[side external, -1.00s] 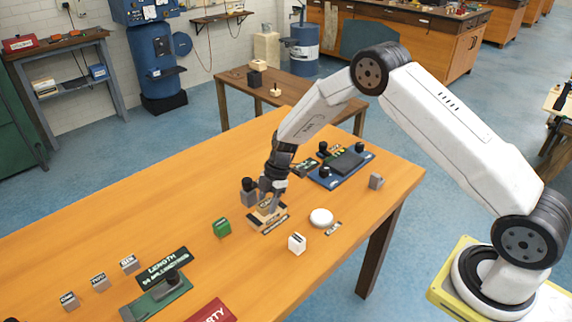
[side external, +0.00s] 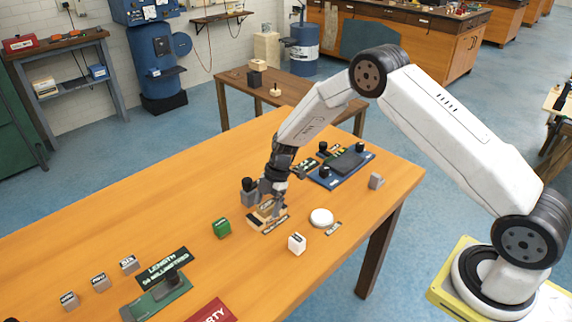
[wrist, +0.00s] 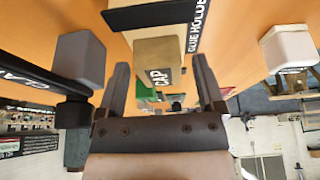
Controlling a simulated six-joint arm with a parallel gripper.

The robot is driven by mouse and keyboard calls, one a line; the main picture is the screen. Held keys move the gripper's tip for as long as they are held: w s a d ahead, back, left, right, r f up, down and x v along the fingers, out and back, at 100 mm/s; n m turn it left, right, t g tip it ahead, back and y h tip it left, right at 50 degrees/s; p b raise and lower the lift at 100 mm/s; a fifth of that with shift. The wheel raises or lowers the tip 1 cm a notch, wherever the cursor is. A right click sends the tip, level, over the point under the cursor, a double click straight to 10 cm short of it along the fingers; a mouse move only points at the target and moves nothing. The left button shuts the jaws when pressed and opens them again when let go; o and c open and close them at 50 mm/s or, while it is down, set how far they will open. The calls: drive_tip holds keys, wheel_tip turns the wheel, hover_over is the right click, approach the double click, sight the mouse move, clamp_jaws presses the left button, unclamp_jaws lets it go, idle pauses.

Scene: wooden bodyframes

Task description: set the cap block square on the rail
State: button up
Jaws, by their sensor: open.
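In the wrist view the wooden cap block (wrist: 160,62), lettered CAP, stands between the two fingers of my gripper (wrist: 163,85). Gaps show on both sides of it, and the fingers are open. In the side view my gripper (side external: 272,198) is low over the table at a small group of wooden pieces (side external: 262,218). The fingers and wrist partly hide these pieces. I cannot tell the rail apart from the cap block there, nor whether the cap block sits square on it.
A grey block with a black top (side external: 248,188) stands close behind my gripper. A green block (side external: 221,228), a white block (side external: 297,243) and a white round piece (side external: 321,217) stand nearby. A blue fixture (side external: 325,180) lies to the right. The table's left middle is clear.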

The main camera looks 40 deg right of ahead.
drive_tip(key=shift+r, duration=0.15)
drive_tip(key=v, duration=1.2)
idle(0.4)
drive_tip(key=s+r+m+t+h, duration=0.1)
drive_tip(key=s+r+m+h, duration=0.1)
drive_tip(key=s+m, duration=0.7)
drive_tip(key=s+r+m+t+h, duration=0.1)
drive_tip(key=s+r+m+h, duration=0.1)
drive_tip(key=s+m, duration=0.7)
drive_tip(key=s+a, duration=0.1)
drive_tip(key=s, duration=0.5)
drive_tip(key=shift+r+t, duration=0.3)
drive_tip(key=shift+w, duration=0.1)
